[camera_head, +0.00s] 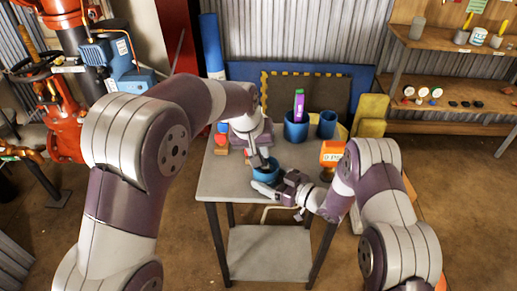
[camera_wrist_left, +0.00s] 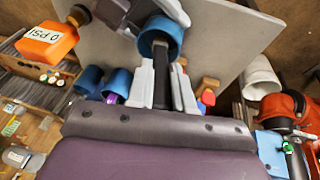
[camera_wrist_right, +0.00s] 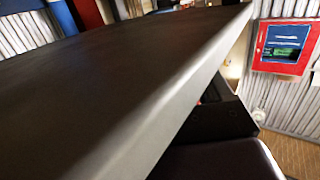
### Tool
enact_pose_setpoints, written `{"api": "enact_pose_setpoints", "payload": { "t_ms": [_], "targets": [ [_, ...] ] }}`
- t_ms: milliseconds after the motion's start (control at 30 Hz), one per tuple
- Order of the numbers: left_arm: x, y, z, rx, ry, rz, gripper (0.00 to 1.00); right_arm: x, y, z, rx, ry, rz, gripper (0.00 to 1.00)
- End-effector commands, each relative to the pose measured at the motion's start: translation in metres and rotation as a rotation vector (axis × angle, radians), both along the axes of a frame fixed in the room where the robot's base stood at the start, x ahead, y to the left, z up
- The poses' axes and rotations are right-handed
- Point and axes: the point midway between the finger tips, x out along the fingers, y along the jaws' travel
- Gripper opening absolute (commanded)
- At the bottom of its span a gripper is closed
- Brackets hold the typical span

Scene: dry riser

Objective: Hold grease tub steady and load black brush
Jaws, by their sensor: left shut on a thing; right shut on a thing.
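The blue grease tub (camera_head: 267,173) stands near the front edge of the table; it also shows in the left wrist view (camera_wrist_left: 160,40). My left gripper (camera_head: 259,158) is above it, shut on the black brush (camera_wrist_left: 179,72), whose dark handle runs between the fingers toward the tub. The brush's lower end is at the tub's opening; how deep it reaches is hidden. My right gripper (camera_head: 267,188) is at the tub's front side, shut on the tub's wall. In the right wrist view a dark slab with a grey edge fills the picture, and the tub is not visible.
Behind the tub stand a blue cup (camera_head: 296,131) with a purple-and-green item and a smaller blue cup (camera_head: 327,125). Red and wooden pieces (camera_head: 221,143) lie left. The table's front left corner (camera_head: 216,187) is bare.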

Motion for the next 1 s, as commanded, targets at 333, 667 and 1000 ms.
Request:
{"api": "enact_pose_setpoints", "payload": {
  "t_ms": [333,667,1000],
  "targets": [
    [0.000,0.000,0.030,0.000,-0.001,0.000,0.00,0.000,0.000,0.000,0.000,0.000,0.000,0.62],
    [0.000,0.000,0.064,0.000,-0.001,0.000,0.00,0.000,0.000,0.000,0.000,0.000,0.000,0.62],
    [0.000,0.000,0.070,0.000,0.001,0.000,0.00,0.000,0.000,0.000,0.000,0.000,0.000,0.62]
  ]
}}
